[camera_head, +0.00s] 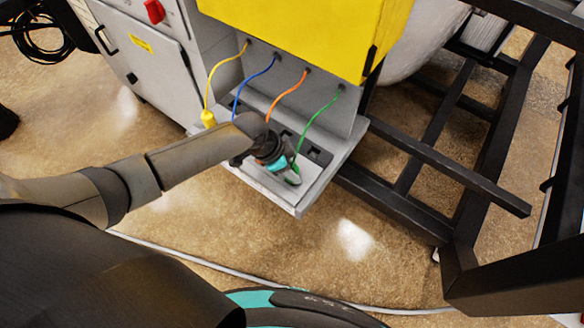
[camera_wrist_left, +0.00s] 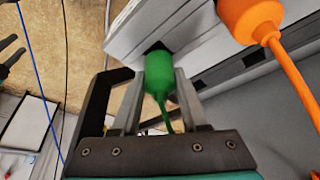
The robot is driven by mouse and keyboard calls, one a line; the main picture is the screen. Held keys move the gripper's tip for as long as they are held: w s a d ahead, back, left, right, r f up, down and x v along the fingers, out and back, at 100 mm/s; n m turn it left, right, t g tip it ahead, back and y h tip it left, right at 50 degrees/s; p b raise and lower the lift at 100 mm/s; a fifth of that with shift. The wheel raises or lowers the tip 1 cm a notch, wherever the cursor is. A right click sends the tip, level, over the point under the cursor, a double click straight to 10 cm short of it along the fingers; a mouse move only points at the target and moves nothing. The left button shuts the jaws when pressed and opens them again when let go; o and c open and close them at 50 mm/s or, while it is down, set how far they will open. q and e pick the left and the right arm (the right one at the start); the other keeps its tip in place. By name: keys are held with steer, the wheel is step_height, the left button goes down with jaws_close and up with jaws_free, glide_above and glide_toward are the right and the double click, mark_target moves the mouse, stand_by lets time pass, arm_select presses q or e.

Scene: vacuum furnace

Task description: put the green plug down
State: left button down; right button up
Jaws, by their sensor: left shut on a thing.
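The green plug (camera_wrist_left: 158,72) sits between the two fingers of my left gripper (camera_wrist_left: 157,95) in the left wrist view. The gripper is shut on it. Its far end is close to a dark opening in the light grey ledge; I cannot tell whether it touches or enters it. In the head view, my left gripper (camera_head: 287,172) is over the front part of the grey ledge (camera_head: 303,203). A bit of the green plug (camera_head: 293,181) shows beside it, and its green cable (camera_head: 318,118) rises to the cabinet. My right gripper is not in view.
An orange plug (camera_wrist_left: 250,16) is beside the green one. A yellow plug (camera_head: 208,118) hangs at the ledge's left. Blue (camera_head: 252,80) and orange (camera_head: 286,95) cables run down behind my wrist. A yellow panel (camera_head: 310,35) overhangs the ledge; a black frame (camera_head: 430,160) stands right.

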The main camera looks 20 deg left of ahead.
arm_select(q)
steer(key=shift+f, duration=0.35)
steer(key=shift+c, duration=2.1)
jaws_free()
steer(key=shift+r, duration=0.1)
steer(key=shift+a+r, duration=0.1)
steer(key=shift+r, duration=0.45)
steer(key=p+v, duration=0.1)
steer(key=v, duration=1)
steer(key=shift+r, duration=0.25)
steer(key=shift+s, duration=0.15)
